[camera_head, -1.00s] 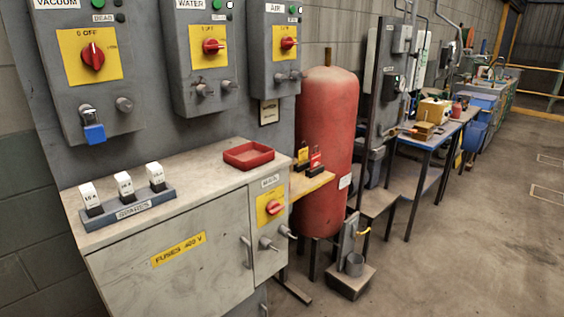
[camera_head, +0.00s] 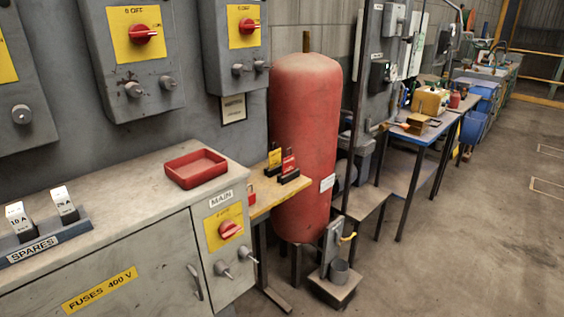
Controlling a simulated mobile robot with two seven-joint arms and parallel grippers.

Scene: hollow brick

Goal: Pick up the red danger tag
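The red danger tag (camera_head: 288,161) stands upright in a dark holder on a small wooden shelf, just right of the grey fuse cabinet and in front of the red tank. A yellow tag (camera_head: 274,157) stands in a similar dark holder beside it, slightly to the left. Neither of my grippers shows in the head view.
The fuse cabinet (camera_head: 120,262) fills the lower left, with a red tray (camera_head: 196,168) and a spares rack (camera_head: 43,246) on top. The wooden shelf (camera_head: 262,202) adjoins it. The red tank (camera_head: 304,130) stands behind the shelf. Open floor (camera_head: 470,240) lies to the right.

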